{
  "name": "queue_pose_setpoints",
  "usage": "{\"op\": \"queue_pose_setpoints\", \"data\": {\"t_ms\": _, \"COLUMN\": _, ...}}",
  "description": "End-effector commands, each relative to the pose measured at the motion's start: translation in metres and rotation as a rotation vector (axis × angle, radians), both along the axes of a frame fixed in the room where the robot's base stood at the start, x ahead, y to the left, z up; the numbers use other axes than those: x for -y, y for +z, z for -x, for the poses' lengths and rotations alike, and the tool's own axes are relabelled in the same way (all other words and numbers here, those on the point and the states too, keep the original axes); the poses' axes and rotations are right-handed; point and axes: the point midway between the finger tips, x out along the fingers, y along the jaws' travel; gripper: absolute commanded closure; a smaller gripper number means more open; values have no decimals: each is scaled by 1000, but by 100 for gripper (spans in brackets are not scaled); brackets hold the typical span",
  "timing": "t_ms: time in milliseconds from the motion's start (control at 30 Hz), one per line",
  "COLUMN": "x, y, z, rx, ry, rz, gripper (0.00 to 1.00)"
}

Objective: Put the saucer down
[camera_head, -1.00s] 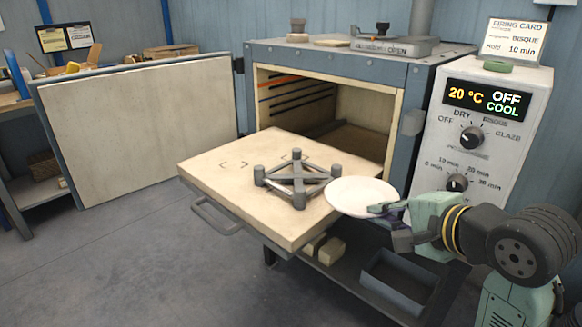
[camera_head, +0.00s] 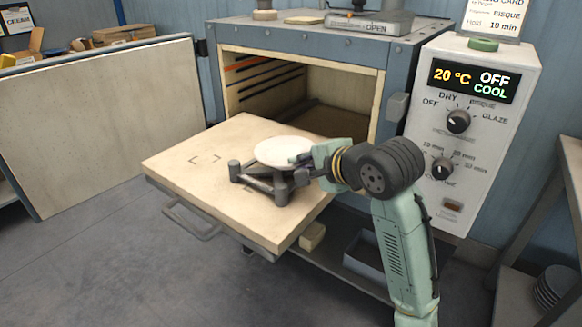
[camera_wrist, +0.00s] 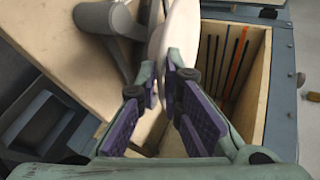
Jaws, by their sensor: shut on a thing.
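The white saucer (camera_head: 283,151) is level, over the grey stand with short posts (camera_head: 262,184) on the pulled-out kiln shelf (camera_head: 190,160). My gripper (camera_head: 309,158) is shut on the saucer's right rim. In the wrist view the saucer (camera_wrist: 183,28) shows edge-on between my gripper's fingertips (camera_wrist: 172,62), with the stand (camera_wrist: 118,22) beside it. The saucer hides part of the stand, and I cannot tell whether it touches the posts.
The kiln (camera_head: 225,75) is open behind the shelf, its door (camera_head: 95,120) swung out left. The control box (camera_head: 477,140) stands right of the kiln and reads 20 °C, OFF, COOL. The shelf's left part is bare apart from corner marks.

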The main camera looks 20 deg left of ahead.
Motion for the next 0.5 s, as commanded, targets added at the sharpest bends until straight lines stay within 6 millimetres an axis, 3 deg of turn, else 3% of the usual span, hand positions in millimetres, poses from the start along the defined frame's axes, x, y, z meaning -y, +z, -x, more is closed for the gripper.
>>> {"op": "queue_pose_setpoints", "data": {"t_ms": 200, "x": -28, "y": -2, "z": -20, "rx": 1, "ry": 0, "rz": 1, "gripper": 100}}
{"op": "queue_pose_setpoints", "data": {"t_ms": 367, "x": -32, "y": -9, "z": -23, "rx": 0, "ry": -1, "rz": -1, "gripper": 100}}
{"op": "queue_pose_setpoints", "data": {"t_ms": 500, "x": -31, "y": -28, "z": -23, "rx": -1, "ry": -3, "rz": -1, "gripper": 100}}
